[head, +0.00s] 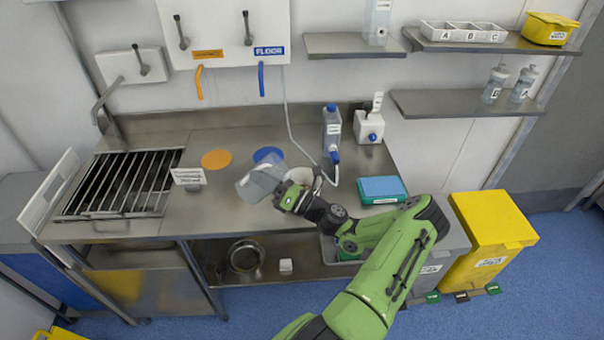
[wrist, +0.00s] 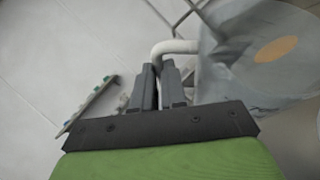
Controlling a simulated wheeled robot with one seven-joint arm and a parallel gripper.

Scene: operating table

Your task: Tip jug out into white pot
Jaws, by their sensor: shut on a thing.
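A clear, greyish jug (head: 260,177) is in my gripper (head: 288,196), above the steel worktop. The jug looks tilted, with its body to the left of my gripper. In the wrist view, my gripper (wrist: 158,78) is shut on the jug's pale handle (wrist: 176,47), and the jug's see-through body (wrist: 235,65) is at the right. The white pot (head: 301,176) appears to be the round white thing just behind my gripper, partly hidden by it. I cannot tell whether the jug holds anything.
An orange disc (head: 216,159) and a blue disc (head: 268,154) lie on the worktop (head: 205,220). A small sign (head: 188,177) stands left of the jug. A bottle (head: 332,130), a white dispenser (head: 369,127) and a blue-topped box (head: 383,188) stand at the right. A grated sink (head: 118,184) is at the left.

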